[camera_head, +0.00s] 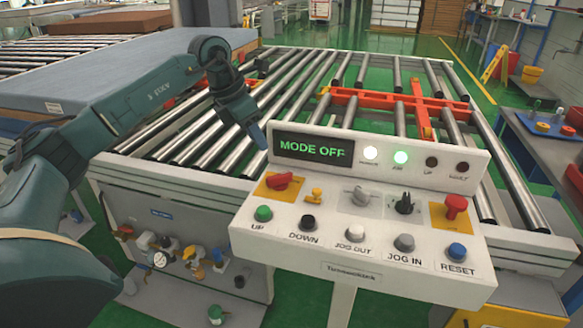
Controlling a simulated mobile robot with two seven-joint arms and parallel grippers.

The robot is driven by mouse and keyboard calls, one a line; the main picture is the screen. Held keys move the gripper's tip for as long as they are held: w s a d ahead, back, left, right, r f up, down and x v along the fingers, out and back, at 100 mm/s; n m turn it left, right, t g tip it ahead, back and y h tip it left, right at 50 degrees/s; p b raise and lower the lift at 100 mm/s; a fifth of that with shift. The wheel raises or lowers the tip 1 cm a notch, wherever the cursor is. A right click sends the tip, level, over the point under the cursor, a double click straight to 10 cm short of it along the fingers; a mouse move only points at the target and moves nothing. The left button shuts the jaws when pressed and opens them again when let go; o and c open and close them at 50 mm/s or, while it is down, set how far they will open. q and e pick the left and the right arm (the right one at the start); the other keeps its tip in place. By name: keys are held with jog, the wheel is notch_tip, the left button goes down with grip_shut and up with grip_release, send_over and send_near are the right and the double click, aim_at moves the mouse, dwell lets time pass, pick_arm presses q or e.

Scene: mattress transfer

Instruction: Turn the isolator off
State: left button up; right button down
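A white control panel (325,237) stands in front of me. The display (312,148) reads "MODE OFF" in green. My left gripper (256,134) points down just behind the left end of the display, above and left of the isolator and apart from it. Its fingertips are small and partly hidden, so I cannot tell whether they are open. My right gripper is not in view.
Two lamps are lit. A roller conveyor (215,130) lies behind it. A mattress (110,75) is at the left.

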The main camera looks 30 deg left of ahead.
aim_at(278, 175)
pick_arm(q)
jog(key=p+x, duration=0.1)
jog(key=x, duration=1.1)
jog(key=shift+d+f, duration=0.25)
jog(key=shift+f, duration=0.1)
grip_shut()
